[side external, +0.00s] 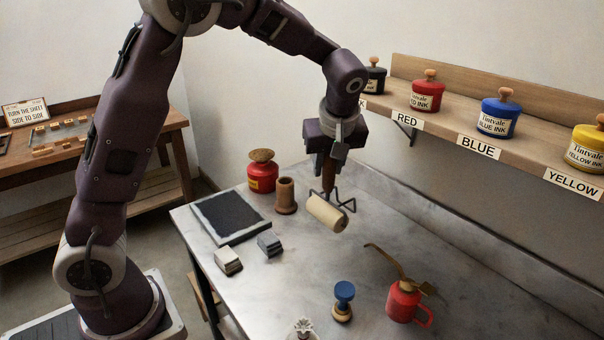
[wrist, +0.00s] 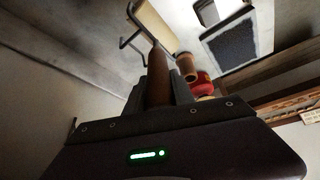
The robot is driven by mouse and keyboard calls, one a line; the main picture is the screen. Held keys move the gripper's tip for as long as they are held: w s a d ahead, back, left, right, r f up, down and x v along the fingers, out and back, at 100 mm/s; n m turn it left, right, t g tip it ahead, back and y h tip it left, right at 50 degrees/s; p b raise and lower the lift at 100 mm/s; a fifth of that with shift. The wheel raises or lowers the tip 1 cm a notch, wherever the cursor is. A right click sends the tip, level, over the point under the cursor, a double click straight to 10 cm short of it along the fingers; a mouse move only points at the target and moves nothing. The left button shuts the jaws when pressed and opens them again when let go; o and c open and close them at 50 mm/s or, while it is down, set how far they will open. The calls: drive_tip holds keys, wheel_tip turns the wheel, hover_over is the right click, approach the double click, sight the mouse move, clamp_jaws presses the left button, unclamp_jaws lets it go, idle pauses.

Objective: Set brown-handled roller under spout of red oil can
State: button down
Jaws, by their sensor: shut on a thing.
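The brown-handled roller (side external: 325,213) has a cream cylinder and a dark wire frame. My gripper (side external: 330,160) is shut on its brown handle, which points up, with the cylinder hanging at the lower end. The roller appears held above the metal table. In the wrist view the brown handle (wrist: 158,78) stands between the fingers, and part of the cream cylinder (wrist: 157,25) shows at the top. The red oil can (side external: 404,302) stands upright at the table's front right, its long brass spout pointing up and left. The roller is behind and left of the can, apart from it.
A blue-knobbed stamp (side external: 343,300) stands left of the oil can. A black slab (side external: 230,216), two small blocks, a brown wooden cup (side external: 286,196) and a red tin (side external: 262,172) stand at the table's left. Ink pots line the wall shelf (side external: 480,130). The table's middle is clear.

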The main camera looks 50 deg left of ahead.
sight(344, 213)
drive_tip(key=f, duration=0.5)
drive_tip(key=shift+w+f, duration=0.4)
drive_tip(key=f, duration=0.3)
drive_tip(key=shift+d, duration=0.25)
drive_tip(key=d, duration=0.2)
drive_tip(key=shift+d+f, duration=0.3)
drive_tip(key=shift+d, duration=1)
drive_tip(key=shift+f, duration=0.3)
drive_tip(key=shift+c, duration=1.8)
unclamp_jaws()
